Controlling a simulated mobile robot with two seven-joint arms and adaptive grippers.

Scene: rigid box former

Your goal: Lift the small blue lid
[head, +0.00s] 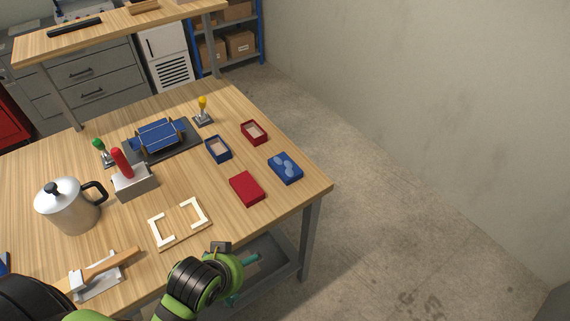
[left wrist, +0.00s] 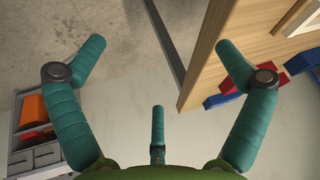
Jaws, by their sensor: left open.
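The small blue lid (head: 285,167) lies on the wooden table near its right corner, with lighter blue rounded patches on top. A plain red lid (head: 247,188) lies to its left and nearer. An open blue box (head: 217,150) and an open red box (head: 254,132) stand farther back. My left gripper (head: 246,277) is low, beyond the table's front edge, open and empty, well apart from the blue lid. In the left wrist view its teal fingers (left wrist: 160,62) are spread wide with nothing between them. My right gripper is not in view.
The wooden table (head: 295,200) also holds a metal pot (head: 68,208), a white-cornered wooden frame (head: 180,223), a red-handled block (head: 134,182) and a blue device on a dark base (head: 158,136). A grey shelf (head: 285,255) lies under the table. Floor to the right is clear.

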